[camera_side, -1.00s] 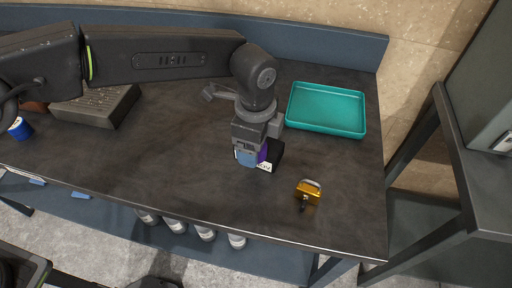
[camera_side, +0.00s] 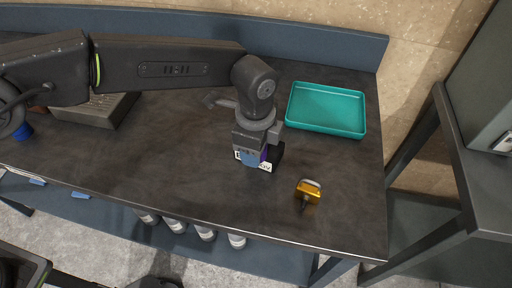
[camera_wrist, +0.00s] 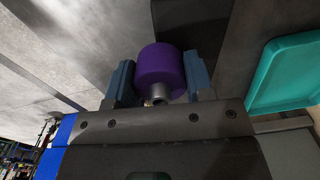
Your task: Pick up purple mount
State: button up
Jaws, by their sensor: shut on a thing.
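The purple mount (camera_wrist: 160,66) is a short purple cylinder with a metal stud, seen between the two blue-grey fingers in the wrist view. My gripper (camera_wrist: 160,82) is shut on it. In the side view my gripper (camera_side: 254,160) points down over the middle right of the dark table, and only a sliver of the purple mount (camera_side: 264,154) shows beside the fingers. Whether the mount touches the table cannot be told.
A teal tray (camera_side: 327,89) lies at the back right of the table (camera_side: 160,165). A yellow-gold padlock-like object (camera_side: 308,192) sits near the front right. A grey block (camera_side: 100,110) stands at the left, beside a blue item (camera_side: 22,131). The table's middle is clear.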

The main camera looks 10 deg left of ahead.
jog(key=shift+c, duration=0.4)
jog(key=shift+r, duration=0.45)
notch_tip(320, 180, up, 4)
jog(key=shift+w+a+f, duration=0.1)
jog(key=shift+a+f, duration=0.05)
jog(key=w+a+r+m, duration=0.35)
jog(key=a+r, duration=0.35)
jog(key=a, duration=0.4)
jog(key=shift+m, duration=0.45)
jog(key=s+d+f, duration=0.1)
jog(key=d+f, duration=0.1)
jog(key=d, duration=0.1)
jog(key=s+d+f, duration=0.1)
jog(key=d+f, duration=0.1)
jog(key=d, duration=0.2)
jog(key=s+d+f, duration=0.1)
jog(key=d+f, duration=0.2)
jog(key=d, duration=0.1)
jog(key=shift+s, duration=0.3)
jog(key=shift+d+f, duration=0.2)
jog(key=shift+f, duration=1.95)
